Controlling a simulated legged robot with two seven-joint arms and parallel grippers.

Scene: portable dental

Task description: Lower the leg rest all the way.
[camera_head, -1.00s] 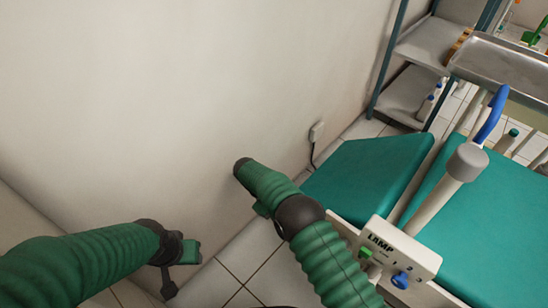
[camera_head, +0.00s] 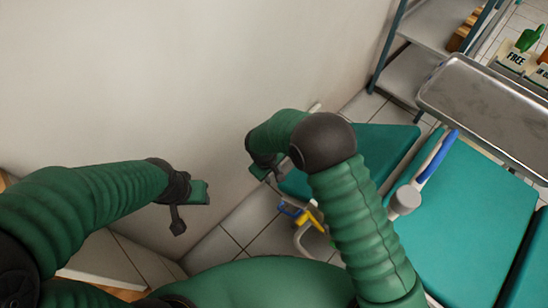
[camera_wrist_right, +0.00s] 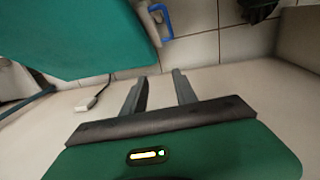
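The leg rest is likely the teal pad (camera_head: 382,148) at the wall end of the teal chair (camera_head: 470,215); it also shows at upper left in the right wrist view (camera_wrist_right: 70,35). My right gripper (camera_head: 270,176) is just left of this pad, partly hidden by its own wrist. In the right wrist view its two dark fingers (camera_wrist_right: 160,90) are apart with nothing between them. A blue handle (camera_head: 289,209) beside a yellow part (camera_head: 311,216) sits low, below the right gripper; a blue handle also shows in the wrist view (camera_wrist_right: 164,20). My left gripper (camera_head: 188,206) hangs before the wall, its finger gap unclear.
The wall (camera_head: 200,70) is close behind both grippers. A metal tray (camera_head: 485,105) overhangs the chair at right, near a blue curved handle (camera_head: 437,156) and a grey-capped post (camera_head: 406,200). Shelves (camera_head: 410,72) stand at the back. Tiled floor (camera_head: 245,220) shows between the arms.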

